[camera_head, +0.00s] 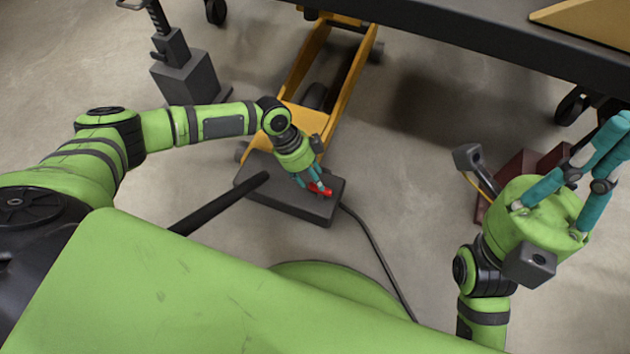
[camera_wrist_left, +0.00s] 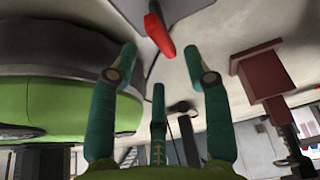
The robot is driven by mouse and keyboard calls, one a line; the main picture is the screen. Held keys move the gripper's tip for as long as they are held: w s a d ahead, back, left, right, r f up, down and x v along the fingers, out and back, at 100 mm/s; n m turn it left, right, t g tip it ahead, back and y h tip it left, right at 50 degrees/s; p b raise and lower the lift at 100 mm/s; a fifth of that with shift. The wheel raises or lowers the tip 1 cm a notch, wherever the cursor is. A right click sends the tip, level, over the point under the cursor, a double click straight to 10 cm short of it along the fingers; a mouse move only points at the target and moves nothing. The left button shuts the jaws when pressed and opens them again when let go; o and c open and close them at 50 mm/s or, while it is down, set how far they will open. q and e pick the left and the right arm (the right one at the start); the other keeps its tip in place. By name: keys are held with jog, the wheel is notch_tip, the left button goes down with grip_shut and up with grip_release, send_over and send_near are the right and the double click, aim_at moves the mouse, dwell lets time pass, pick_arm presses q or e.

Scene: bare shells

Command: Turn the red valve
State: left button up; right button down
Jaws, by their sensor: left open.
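The red valve (camera_head: 321,190) is a small red handle on the dark box (camera_head: 290,205) at the foot of the yellow frame. My left gripper (camera_head: 312,184) is right at the valve in the head view and partly hides it. In the left wrist view the red valve (camera_wrist_left: 158,33) shows just beyond the spread teal fingertips (camera_wrist_left: 160,60), roughly midway between the two outer ones. The left gripper is open, with nothing between its fingers. My right gripper (camera_head: 618,135) is far to the right, away from the valve; its fingertips run to the picture's edge.
A yellow lifting frame (camera_head: 350,75) rises behind the box, under a dark table (camera_head: 480,40). A black cable (camera_head: 375,250) trails from the box. A dark grey block (camera_head: 185,75) stands at upper left. A dark red object (camera_head: 525,165) sits behind my right gripper. Bare floor lies between.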

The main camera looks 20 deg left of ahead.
aim_at(320, 194)
pick_arm(q)
jog(key=b+x, duration=0.2)
jog(key=x, duration=0.3)
jog(key=shift+d, duration=0.1)
grip_shut()
